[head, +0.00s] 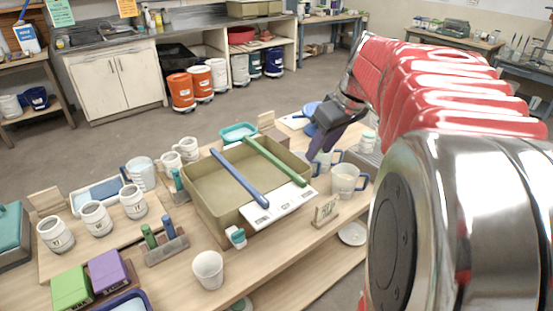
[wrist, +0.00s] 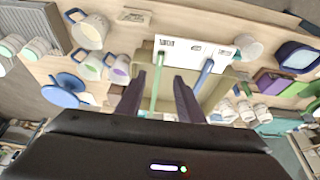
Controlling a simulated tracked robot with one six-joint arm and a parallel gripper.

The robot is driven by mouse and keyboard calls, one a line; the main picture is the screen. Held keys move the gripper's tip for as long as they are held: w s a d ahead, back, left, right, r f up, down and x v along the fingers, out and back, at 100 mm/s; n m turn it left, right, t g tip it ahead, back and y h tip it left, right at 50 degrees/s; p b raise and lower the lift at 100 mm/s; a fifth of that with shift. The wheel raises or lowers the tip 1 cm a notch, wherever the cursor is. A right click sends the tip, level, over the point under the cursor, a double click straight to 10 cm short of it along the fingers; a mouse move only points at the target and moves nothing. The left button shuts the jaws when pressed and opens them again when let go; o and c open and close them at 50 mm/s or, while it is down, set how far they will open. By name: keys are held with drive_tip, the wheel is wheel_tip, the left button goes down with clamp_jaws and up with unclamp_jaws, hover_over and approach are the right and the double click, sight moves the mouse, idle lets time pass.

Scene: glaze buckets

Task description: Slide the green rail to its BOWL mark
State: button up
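The green rail (head: 275,161) and a blue rail (head: 240,178) lie across the top of an olive tub (head: 205,193). A white marked plate (head: 278,208) is at the tub's front edge; its print is too small to read. In the wrist view the green rail (wrist: 157,82) ends near the plate's left part (wrist: 195,49), and the blue rail (wrist: 206,75) is further right. My gripper (head: 314,149) is to the right of the tub. In the wrist view its fingers (wrist: 158,84) are apart, with the green rail appearing between them. I see no contact with it.
White mugs with blue handles (head: 346,181) stand right of the tub, close to my gripper. A small sign (head: 326,210) stands at the tub's front right. A white cup (head: 208,269), a tool holder (head: 166,247) and several mugs (head: 95,217) crowd the left side.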

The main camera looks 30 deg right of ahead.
sight(302, 179)
drive_tip(key=shift+f, duration=0.1)
drive_tip(key=x, duration=1.3)
drive_tip(key=shift+w+f, duration=0.15)
drive_tip(key=shift+f, duration=0.15)
drive_tip(key=shift+c, duration=0.6)
clamp_jaws()
